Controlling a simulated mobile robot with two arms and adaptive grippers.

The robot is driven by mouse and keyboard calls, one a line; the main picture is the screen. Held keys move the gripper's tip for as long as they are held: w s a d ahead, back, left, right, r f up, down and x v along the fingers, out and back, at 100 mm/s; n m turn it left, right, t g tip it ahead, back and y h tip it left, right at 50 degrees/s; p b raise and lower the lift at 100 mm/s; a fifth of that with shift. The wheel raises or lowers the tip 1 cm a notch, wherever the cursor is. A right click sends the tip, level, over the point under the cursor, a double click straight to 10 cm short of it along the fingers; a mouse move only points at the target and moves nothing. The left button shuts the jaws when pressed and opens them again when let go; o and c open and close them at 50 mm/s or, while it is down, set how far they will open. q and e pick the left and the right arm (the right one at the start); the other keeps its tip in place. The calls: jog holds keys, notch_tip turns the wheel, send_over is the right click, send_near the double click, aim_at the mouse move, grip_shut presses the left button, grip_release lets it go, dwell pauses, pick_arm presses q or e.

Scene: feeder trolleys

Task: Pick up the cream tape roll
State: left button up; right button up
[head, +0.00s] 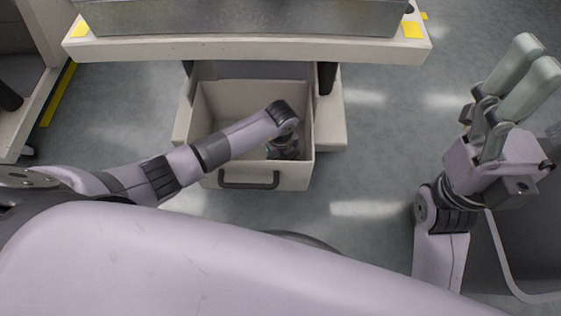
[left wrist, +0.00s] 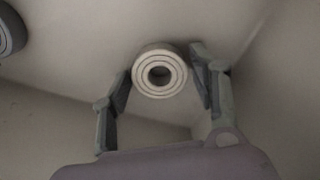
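The cream tape roll (left wrist: 160,72) shows its ringed end and dark centre hole in the left wrist view. It is inside the open drawer (head: 206,104). My left gripper (left wrist: 163,78) is open, with one finger on each side of the roll. In the head view my left gripper (head: 283,150) reaches down into the drawer, and my wrist hides the roll. My right gripper (head: 537,55) is open and empty, raised at the right.
A grey rounded object (left wrist: 10,30) lies in the drawer at the upper left of the left wrist view. The drawer's walls rise around my left gripper. The trolley top (head: 250,48) stands behind the drawer; another trolley (head: 30,110) is at far left.

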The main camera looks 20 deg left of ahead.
pick_arm(q)
jog(key=c, duration=0.6)
jog(key=shift+r, duration=0.1)
